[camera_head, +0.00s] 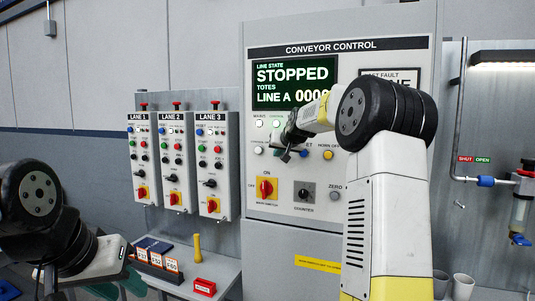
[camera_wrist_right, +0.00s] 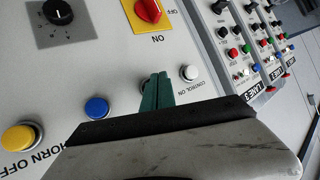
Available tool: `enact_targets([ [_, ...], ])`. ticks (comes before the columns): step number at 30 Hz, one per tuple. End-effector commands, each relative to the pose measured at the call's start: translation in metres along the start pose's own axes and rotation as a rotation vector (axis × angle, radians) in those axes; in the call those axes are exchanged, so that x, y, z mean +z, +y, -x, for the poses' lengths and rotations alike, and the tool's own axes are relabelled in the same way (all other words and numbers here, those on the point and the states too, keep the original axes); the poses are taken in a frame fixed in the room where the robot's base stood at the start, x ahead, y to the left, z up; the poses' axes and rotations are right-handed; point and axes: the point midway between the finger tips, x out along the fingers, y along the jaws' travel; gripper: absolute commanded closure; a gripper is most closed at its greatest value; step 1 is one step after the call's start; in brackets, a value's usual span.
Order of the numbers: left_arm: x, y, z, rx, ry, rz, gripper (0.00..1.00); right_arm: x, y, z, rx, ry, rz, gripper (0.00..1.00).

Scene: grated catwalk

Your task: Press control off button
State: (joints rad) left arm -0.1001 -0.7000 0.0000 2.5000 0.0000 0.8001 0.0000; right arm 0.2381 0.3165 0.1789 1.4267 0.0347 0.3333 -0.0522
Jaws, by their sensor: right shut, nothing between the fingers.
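The grey conveyor control panel (camera_head: 340,215) stands ahead, its screen (camera_head: 296,82) reading STOPPED. Its lower button row has a white CONTROL ON button (camera_wrist_right: 189,72), a button mostly hidden behind my right fingers, a blue button (camera_wrist_right: 96,107) and a yellow HORN OFF button (camera_wrist_right: 22,137). The hidden button's label cannot be read. My right gripper (camera_head: 285,155) is shut and empty, its green fingertips (camera_wrist_right: 156,88) over the hidden button, between the white and blue ones. Contact cannot be told. My left gripper is low at the left, its green fingers (camera_head: 134,282) partly visible, jaws unclear.
Below the buttons are a red-yellow main switch (camera_head: 266,188) and a black counter knob (camera_head: 304,192). Three lane boxes (camera_head: 174,165) hang to the left. A shelf (camera_head: 180,283) below them holds a yellow handle (camera_head: 197,248) and tags. Pipes and a valve (camera_head: 487,181) are at right.

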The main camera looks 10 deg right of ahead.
Motion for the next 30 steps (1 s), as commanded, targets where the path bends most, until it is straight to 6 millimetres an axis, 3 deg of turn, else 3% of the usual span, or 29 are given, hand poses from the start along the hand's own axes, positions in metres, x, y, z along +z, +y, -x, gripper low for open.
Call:
enact_targets([
  [30, 0.0, 0.0, 0.0, 0.0, 0.0, 0.0, 0.64, -0.0051, 0.0053, -0.0072, 0.0, 0.0, 0.0, 1.0],
])
